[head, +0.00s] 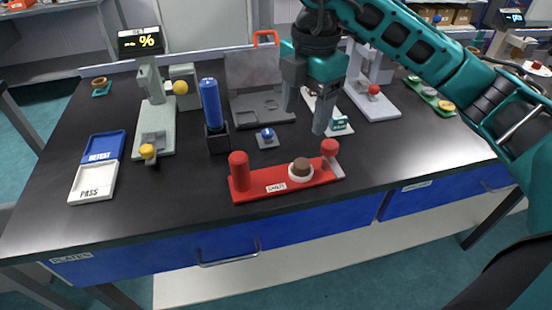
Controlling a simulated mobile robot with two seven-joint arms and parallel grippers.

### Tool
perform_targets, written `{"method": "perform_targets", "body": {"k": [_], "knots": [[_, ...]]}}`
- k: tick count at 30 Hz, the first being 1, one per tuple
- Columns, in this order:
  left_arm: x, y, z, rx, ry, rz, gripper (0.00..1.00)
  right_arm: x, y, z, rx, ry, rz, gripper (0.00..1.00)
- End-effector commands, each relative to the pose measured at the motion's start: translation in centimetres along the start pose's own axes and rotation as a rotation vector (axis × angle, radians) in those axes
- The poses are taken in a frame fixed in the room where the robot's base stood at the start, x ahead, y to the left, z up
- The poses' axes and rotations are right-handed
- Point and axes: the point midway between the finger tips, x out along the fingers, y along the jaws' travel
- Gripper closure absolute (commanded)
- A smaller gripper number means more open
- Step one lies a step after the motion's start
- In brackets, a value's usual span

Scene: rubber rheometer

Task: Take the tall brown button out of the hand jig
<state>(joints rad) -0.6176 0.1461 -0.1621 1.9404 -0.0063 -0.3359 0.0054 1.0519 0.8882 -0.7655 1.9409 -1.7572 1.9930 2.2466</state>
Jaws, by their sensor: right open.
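A brown button (301,166) sits upright in a white ring (300,178) on a red base (262,190) near the table's front edge. I take this red base, with a red post at each end and a small white label, to be the hand jig. My right gripper (303,118) is open, fingers pointing down, above and behind the brown button. Nothing shows between its fingers, and it is apart from the jig. My left gripper is not in view.
A blue and white RETEST/PASS tray (92,190) lies at the left. A grey-green gauge stand (155,120), a blue cylinder on a black base (211,105) and a small blue knob (267,134) stand behind the jig. The dark tabletop (400,150) is clear to the jig's right.

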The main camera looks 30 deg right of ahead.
Motion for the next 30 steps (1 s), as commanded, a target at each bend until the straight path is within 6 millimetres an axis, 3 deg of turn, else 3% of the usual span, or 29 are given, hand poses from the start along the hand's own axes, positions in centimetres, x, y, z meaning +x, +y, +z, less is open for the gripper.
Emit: {"method": "perform_targets", "body": {"k": [4,12,20,30], "knots": [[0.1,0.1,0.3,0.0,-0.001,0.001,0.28,1.1,-0.1,0.7,0.029,-0.031,-0.004,0.34],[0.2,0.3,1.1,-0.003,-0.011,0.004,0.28,6.0,-0.1,0.8,0.026,-0.027,-0.004,0.34],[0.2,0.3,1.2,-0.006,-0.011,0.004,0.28,8.1,-0.1,0.8,0.024,-0.025,-0.002,0.34],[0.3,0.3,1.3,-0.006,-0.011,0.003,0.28,12.4,-0.2,1.0,0.023,-0.025,-0.001,0.34]]}}
